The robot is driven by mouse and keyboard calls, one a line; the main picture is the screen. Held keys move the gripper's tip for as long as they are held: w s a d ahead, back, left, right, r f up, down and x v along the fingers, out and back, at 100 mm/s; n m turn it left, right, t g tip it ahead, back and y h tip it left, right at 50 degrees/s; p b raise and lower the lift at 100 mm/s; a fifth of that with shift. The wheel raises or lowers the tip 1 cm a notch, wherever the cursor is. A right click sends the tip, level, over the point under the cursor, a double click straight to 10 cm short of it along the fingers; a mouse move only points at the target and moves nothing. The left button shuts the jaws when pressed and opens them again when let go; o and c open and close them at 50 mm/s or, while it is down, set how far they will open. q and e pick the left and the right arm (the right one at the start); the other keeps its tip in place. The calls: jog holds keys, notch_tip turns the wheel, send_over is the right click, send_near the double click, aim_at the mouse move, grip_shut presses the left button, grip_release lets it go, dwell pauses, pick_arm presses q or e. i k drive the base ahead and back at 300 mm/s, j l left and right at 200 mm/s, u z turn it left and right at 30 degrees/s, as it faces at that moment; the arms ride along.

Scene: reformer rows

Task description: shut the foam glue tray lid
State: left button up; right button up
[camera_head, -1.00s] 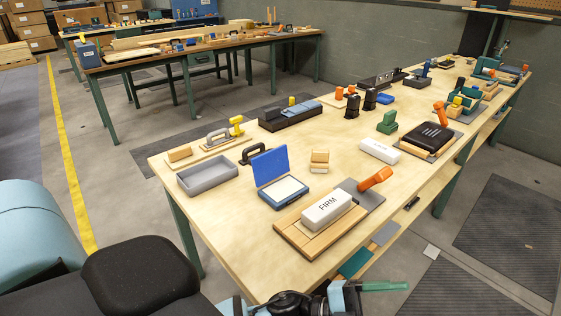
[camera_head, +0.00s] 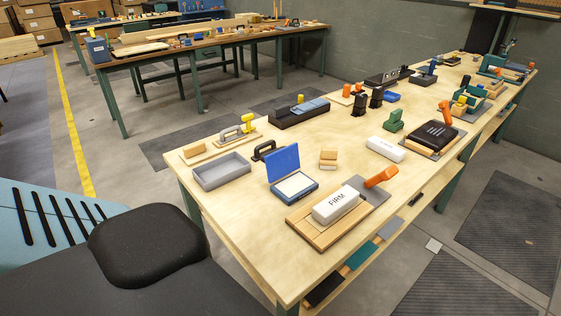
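The foam glue tray (camera_head: 296,187) is a small blue tray with a white inside, on the near part of the light wooden table. Its blue lid (camera_head: 283,163) stands open, raised at the tray's back left edge. Neither of my grippers shows in the head view now, so I cannot see whether they are open or shut.
A grey open bin (camera_head: 221,171) stands left of the tray. A white block marked FIRM (camera_head: 335,205) lies on a wooden board to the right, beside an orange-handled tool (camera_head: 381,177). A small wooden block (camera_head: 328,158) is behind the tray. Bare tabletop (camera_head: 258,212) lies in front.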

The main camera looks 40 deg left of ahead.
aim_at(280, 161)
jog(key=k+j+z, duration=0.1)
jog(key=j, duration=0.5)
jog(key=k+j+z, duration=0.1)
jog(key=j, duration=0.45)
jog(key=k+j+z, duration=0.1)
jog(key=k+j, duration=0.15)
jog(key=j, duration=0.3)
jog(key=k+j+z, duration=0.1)
jog(key=j, duration=0.45)
jog(key=k+j+z, duration=0.1)
jog(key=k+j, duration=0.2)
jog(key=j, duration=0.25)
jog(key=k+j, duration=0.2)
jog(key=j, duration=0.3)
jog(key=k+j+z, duration=0.15)
jog(key=j, duration=0.35)
jog(key=k+j+z, duration=0.1)
jog(key=k+j, duration=0.25)
jog(key=j, duration=0.15)
